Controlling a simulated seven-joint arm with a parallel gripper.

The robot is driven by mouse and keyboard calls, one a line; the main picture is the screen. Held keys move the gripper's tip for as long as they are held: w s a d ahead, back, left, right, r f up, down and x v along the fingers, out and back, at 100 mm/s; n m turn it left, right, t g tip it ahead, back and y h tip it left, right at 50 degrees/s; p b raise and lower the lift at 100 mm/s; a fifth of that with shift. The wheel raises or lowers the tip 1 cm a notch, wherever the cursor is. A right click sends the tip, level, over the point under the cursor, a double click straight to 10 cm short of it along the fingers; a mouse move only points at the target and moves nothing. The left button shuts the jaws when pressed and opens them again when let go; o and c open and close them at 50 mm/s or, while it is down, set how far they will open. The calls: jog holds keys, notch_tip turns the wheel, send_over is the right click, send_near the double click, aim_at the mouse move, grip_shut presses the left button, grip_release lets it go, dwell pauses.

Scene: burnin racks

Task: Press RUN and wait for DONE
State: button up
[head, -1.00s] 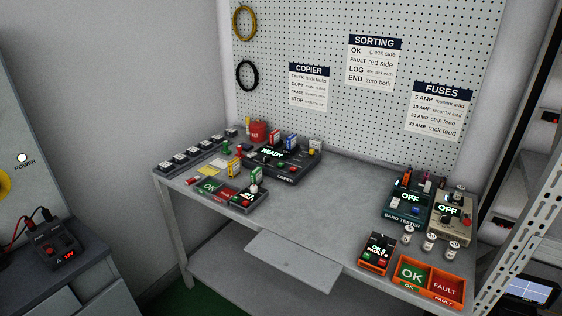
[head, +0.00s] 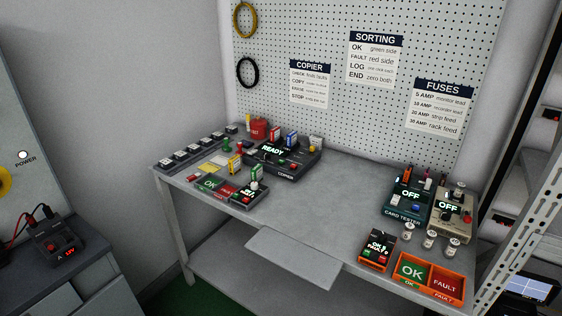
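The copier (head: 289,174), a dark box with several small buttons and coloured cards standing in its top, sits at the back left of the workbench in the head view. Its display (head: 273,149) reads READY in lit letters. Small green and red buttons are on its top, but their labels are too small to read, so I cannot tell which one is RUN. My gripper is not in view.
The workbench (head: 310,206) is bare in its middle.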

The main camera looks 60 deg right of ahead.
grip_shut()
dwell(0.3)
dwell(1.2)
